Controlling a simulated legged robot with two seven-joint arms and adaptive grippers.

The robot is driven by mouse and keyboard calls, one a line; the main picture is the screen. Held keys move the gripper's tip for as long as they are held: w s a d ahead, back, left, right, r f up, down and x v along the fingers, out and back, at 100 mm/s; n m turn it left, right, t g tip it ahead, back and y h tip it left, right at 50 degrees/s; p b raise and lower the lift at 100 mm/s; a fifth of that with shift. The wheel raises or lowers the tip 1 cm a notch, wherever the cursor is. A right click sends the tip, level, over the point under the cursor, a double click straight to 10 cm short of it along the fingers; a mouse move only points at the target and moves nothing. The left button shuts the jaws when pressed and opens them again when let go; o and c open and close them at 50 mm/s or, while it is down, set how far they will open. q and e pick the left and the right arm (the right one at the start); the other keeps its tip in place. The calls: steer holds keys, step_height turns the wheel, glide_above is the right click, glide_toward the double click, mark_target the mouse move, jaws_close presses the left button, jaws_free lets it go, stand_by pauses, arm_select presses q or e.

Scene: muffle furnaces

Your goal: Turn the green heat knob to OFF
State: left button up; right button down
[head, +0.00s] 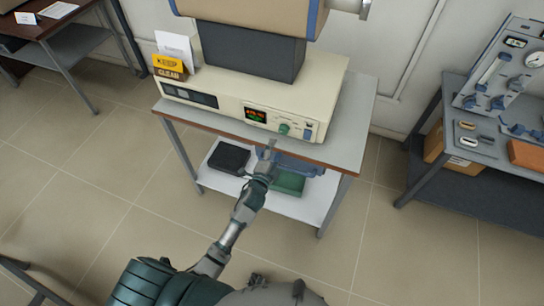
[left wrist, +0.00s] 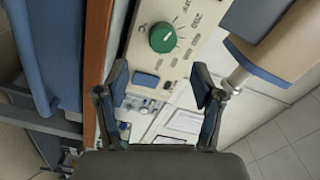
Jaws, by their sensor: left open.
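The green heat knob (head: 284,128) sits on the front panel of the cream furnace controller (head: 225,100), right of its lit red display. In the left wrist view the knob (left wrist: 163,38) is large and round on the cream panel, with a white mark on its face and small markings around it that I cannot read. My left gripper (head: 269,149) is just below and in front of the panel in the head view. Its two fingers (left wrist: 160,84) are apart with nothing between them, and the knob shows beyond the fingertips, not touched. My right gripper is not in view.
The controller stands on a grey-topped table (head: 352,125) with a brown front edge. A black box (head: 229,157) and a green box (head: 289,183) lie on its lower shelf. A yellow CLEAN sign (head: 170,68) stands at the left. Another bench (head: 430,180) with instruments is at the right.

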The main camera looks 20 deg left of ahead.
arm_select(q)
steer(key=shift+s+a, duration=0.2)
steer(key=shift+s, duration=1.7)
steer(key=shift+f, duration=0.1)
steer(key=s+f+n+g, duration=0.2)
steer(key=s+f+g, duration=0.1)
steer(key=f, duration=0.9)
steer(key=s+f+n+g, duration=0.1)
steer(key=s+f+g, duration=0.15)
steer(key=f, duration=0.85)
steer(key=s+a+f+n+g, duration=0.2)
steer(key=s+f+n+g, duration=0.15)
steer(key=s+f, duration=1.15)
steer(key=s+a+f+n+g, duration=0.1)
steer(key=s+f, duration=0.4)
steer(key=s, duration=0.5)
steer(key=s+a+f+n+g, duration=0.1)
steer(key=s+f+g, duration=0.3)
steer(key=s, duration=0.6)
steer(key=s+a+f+n+g, duration=0.1)
steer(key=s+f+n+g, duration=0.2)
steer(key=s+f, duration=0.4)
steer(key=s, duration=0.3)
steer(key=shift+s+f+y, duration=0.2)
steer(key=shift+s+y, duration=0.1)
steer(key=shift+s, duration=0.05)
